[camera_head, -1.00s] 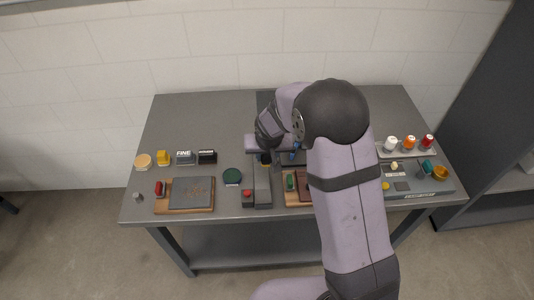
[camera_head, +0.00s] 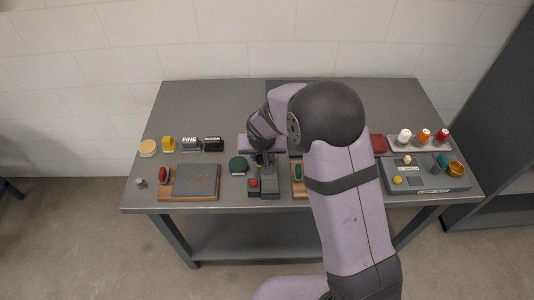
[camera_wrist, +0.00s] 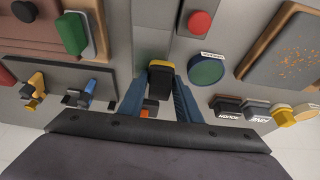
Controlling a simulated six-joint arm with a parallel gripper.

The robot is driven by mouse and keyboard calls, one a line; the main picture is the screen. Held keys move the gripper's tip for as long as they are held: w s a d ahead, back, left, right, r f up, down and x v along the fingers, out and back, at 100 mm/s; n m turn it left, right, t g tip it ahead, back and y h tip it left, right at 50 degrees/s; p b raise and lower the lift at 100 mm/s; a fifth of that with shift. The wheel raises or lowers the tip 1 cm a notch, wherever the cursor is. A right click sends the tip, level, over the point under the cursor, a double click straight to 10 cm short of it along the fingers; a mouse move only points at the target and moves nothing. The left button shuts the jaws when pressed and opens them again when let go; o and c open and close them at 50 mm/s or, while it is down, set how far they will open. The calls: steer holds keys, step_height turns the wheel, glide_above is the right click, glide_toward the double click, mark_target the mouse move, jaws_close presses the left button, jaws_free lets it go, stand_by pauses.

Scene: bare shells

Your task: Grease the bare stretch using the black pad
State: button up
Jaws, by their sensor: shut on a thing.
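My gripper (camera_wrist: 160,95) is shut on a black pad (camera_wrist: 160,82) with a yellow edge, held between its blue fingers. In the head view my gripper (camera_head: 262,160) is over the back part of a grey rail-like block (camera_head: 270,182). The rail also shows in the wrist view (camera_wrist: 154,14), with a darker, greenish stretch (camera_wrist: 154,48) just past the pad. I cannot tell whether the pad touches the rail. My arm hides part of the bench to the right.
A red button (camera_head: 254,183) and a dark green disc (camera_head: 238,164) are close beside the rail. A wooden board with a grey plate (camera_head: 195,180) lies left. Labelled blocks (camera_head: 191,144) stand behind it. A grey tray (camera_head: 430,183) and several capped bottles (camera_head: 424,136) are right.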

mark_target(274, 163)
steer(key=shift+s+d+r+p, duration=0.15)
steer(key=shift+s+d+p, duration=0.1)
steer(key=shift+d+p, duration=0.15)
steer(key=d+p, duration=0.2)
steer(key=d, duration=0.1)
steer(key=shift+s+d+f, duration=0.15)
steer(key=shift+d+f, duration=0.05)
steer(key=shift+f, duration=0.05)
steer(key=shift+s+b, duration=0.35)
steer(key=shift+b, duration=0.1)
steer(key=shift+s+a, duration=0.15)
steer(key=shift+a, duration=0.05)
steer(key=shift+a+b, duration=1.4)
steer(key=shift+a, duration=0.55)
steer(key=shift+s+b, duration=0.4)
steer(key=shift+s, duration=0.05)
steer(key=shift+s+d, duration=0.2)
steer(key=shift+s, duration=0.1)
steer(key=shift+d+r+p, duration=0.15)
steer(key=shift+d+p, duration=0.4)
steer(key=shift+d, duration=1.45)
step_height(274, 163, up, 8)
steer(key=p, duration=0.5)
steer(key=shift+p, duration=0.35)
steer(key=shift+a, duration=0.2)
